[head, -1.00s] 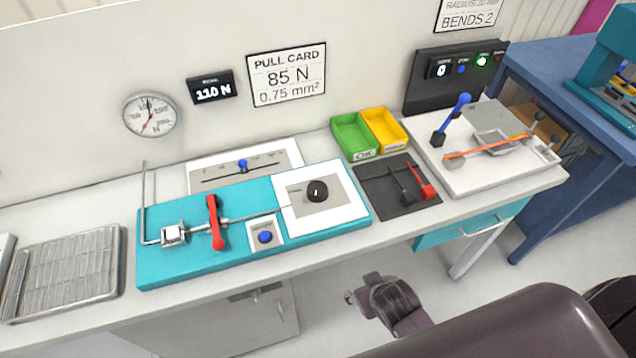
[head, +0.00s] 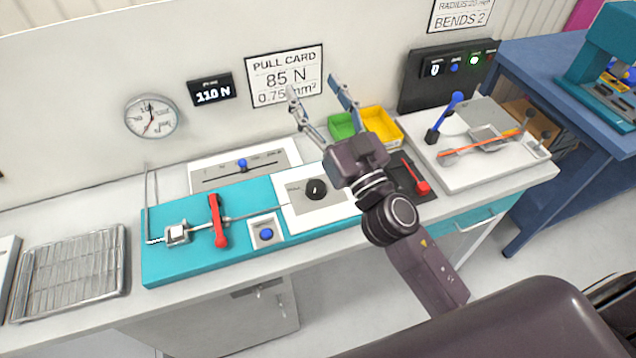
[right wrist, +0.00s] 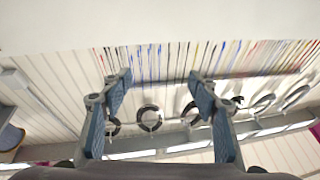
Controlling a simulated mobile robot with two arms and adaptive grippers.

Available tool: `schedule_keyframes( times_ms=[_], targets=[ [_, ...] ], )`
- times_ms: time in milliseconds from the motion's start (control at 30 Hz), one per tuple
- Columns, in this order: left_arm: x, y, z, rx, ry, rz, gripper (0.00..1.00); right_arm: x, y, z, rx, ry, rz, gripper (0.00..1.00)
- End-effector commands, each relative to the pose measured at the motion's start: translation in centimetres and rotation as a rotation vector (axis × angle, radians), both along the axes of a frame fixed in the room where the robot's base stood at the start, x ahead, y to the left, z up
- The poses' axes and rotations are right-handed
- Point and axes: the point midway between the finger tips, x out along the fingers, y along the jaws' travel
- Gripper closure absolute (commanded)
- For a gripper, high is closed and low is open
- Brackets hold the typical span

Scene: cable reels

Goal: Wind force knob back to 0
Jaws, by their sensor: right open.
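The force knob (head: 315,189) is a round black dial with a pale pointer mark, on a white plate (head: 300,212) at the right end of a teal pull-test fixture (head: 190,262). A small display (head: 211,90) on the wall reads 110 N. My right gripper (head: 318,92) is open and empty, raised above the bench to the upper right of the knob, with its fingers pointing up toward the wall. Its open fingers also show in the right wrist view (right wrist: 158,80), with nothing between them. The knob is not in the right wrist view. My left gripper is not in view.
A red lever (head: 217,222) and a blue button (head: 266,234) are on the fixture. Behind it is a slider panel (head: 205,180). Green (head: 341,126) and yellow (head: 385,122) bins stand behind my right gripper. A wire tray (head: 70,275) lies at left.

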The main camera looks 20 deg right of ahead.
Motion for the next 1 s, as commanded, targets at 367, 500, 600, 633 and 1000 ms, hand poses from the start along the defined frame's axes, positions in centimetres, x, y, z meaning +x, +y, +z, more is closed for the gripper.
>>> schedule_keyframes(
  times_ms=[367,500,600,633,1000],
  targets=[
    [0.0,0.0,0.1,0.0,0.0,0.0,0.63,-2.1,15.4,-2.6,-0.349,0.059,0.732,0.45],
    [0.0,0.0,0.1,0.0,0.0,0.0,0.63,-2.0,15.5,-9.4,-0.514,0.35,0.856,0.45],
    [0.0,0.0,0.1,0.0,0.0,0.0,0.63,-1.3,12.7,-14.2,-0.613,0.617,0.848,0.45],
    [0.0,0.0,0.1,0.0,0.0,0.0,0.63,-1.1,11.4,-15.5,-0.635,0.7,0.829,0.45],
    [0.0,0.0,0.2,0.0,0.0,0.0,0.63,-0.3,-2.3,-21.6,-0.684,1.345,0.439,0.45]
  ],
)
